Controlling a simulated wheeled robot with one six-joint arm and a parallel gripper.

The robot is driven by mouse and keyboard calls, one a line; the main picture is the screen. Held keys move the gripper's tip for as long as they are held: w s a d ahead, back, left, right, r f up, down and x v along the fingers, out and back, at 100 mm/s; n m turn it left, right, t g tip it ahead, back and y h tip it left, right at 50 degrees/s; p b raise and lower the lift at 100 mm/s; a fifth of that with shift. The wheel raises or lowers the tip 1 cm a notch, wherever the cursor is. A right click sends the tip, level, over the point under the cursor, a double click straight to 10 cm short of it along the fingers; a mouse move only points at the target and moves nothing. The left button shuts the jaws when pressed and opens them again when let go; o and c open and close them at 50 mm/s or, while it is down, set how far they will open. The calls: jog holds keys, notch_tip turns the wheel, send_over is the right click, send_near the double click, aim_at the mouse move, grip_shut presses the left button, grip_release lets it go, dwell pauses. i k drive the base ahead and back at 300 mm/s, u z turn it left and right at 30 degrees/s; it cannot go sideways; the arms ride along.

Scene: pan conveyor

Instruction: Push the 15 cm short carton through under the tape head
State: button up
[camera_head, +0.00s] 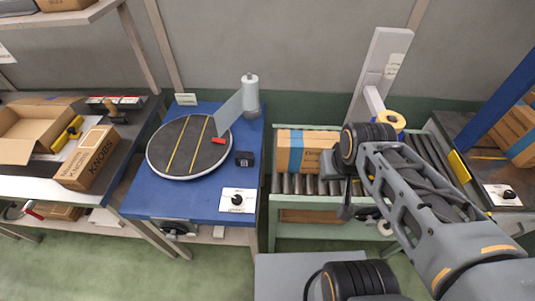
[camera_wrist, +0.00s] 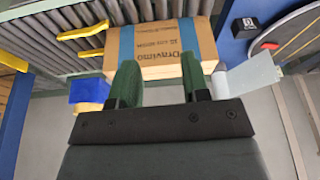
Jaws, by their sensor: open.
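A brown carton (camera_head: 303,147) with a blue band lies on the roller conveyor, left of the tape head (camera_head: 383,108) with its yellow roll on a grey post. In the wrist view the carton (camera_wrist: 165,48) shows printed lettering and the blue band. My gripper (camera_wrist: 160,70) is open, its two green fingers apart, with their tips at the carton's near side. I cannot tell whether they touch it. In the head view my wrist hides the carton's right end, and the fingertips are not clear there.
Bare rollers (camera_head: 430,158) run on to the right under the post. Yellow guides (camera_wrist: 85,32) stand beside the carton's path in the wrist view. A blue table (camera_head: 150,203) with a round turntable (camera_head: 165,150) is at the left. A dark bench (camera_head: 470,130) is at the right.

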aim_at(299, 152)
jog(key=u, duration=0.5)
jog(key=k, duration=1.15)
jog(key=u, duration=1.15)
jog(key=i, duration=1.9)
jog(key=z, duration=0.55)
